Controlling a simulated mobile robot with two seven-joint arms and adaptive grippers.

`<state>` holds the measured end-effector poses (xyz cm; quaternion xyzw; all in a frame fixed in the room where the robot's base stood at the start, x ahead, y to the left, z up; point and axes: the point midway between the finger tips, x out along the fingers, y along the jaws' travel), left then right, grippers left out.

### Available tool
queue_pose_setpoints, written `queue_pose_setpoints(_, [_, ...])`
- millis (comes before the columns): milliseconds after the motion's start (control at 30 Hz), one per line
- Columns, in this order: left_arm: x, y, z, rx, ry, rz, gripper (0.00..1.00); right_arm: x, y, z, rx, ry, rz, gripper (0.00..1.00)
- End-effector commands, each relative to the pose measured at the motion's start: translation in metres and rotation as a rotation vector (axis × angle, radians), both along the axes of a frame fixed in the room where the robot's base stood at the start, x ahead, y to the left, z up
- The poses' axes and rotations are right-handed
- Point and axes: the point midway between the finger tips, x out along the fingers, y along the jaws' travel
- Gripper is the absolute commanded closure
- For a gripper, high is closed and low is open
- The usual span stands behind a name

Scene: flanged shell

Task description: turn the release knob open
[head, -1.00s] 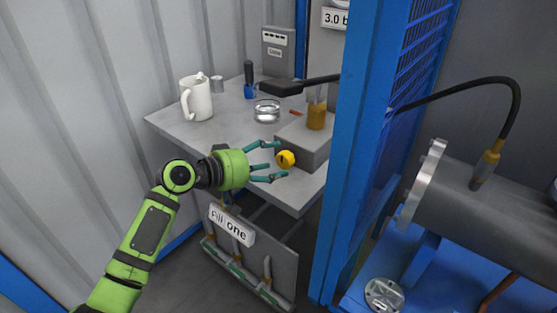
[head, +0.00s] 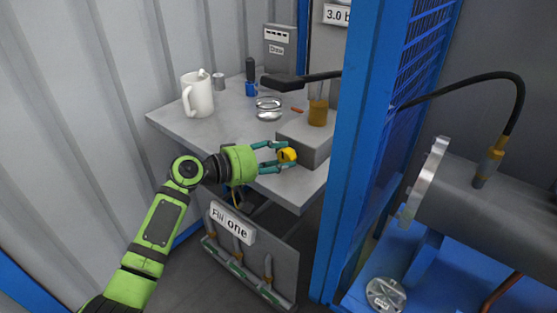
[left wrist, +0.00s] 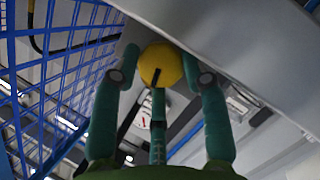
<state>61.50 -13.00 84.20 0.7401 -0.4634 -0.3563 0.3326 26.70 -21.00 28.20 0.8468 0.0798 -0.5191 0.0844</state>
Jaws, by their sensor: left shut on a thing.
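The release knob (head: 287,155) is yellow and round, on the front face of a grey box (head: 308,143) at the table's front right. My left gripper (head: 286,157) reaches it from the left with its teal fingers closed around it. In the left wrist view the yellow knob (left wrist: 161,65) sits between the fingertips, with a dark line on its face pointing down toward the middle finger. Part of the knob is hidden by the fingers in the head view. My right gripper is not in view.
A blue post (head: 352,150) and mesh panel stand just right of the box. On the table (head: 180,127) are a white mug (head: 198,95), a glass dish (head: 268,107) and an amber cylinder (head: 318,112). A labelled panel (head: 255,250) hangs below the table's front edge.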

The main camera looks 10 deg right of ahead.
Motion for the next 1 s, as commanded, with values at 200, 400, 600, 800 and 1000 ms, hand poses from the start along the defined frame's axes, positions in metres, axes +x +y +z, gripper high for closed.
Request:
queue_pose_setpoints(200, [0.003,0.002,0.002,-0.047,0.051,0.01,0.88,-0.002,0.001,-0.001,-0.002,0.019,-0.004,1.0])
queue_pose_setpoints(400, [0.004,0.003,0.002,-0.047,0.048,0.012,0.44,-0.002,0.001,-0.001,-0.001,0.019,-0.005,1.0])
queue_pose_setpoints(600, [0.003,0.002,0.001,-0.045,0.05,0.008,0.35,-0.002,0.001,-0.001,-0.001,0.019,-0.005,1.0])
queue_pose_setpoints(800, [0.001,0.004,0.0,-0.042,0.053,0.005,0.35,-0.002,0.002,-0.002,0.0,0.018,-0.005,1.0])
queue_pose_setpoints(1000, [-0.005,0.025,0.003,-0.042,0.051,0.009,0.35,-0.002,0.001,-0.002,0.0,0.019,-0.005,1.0])
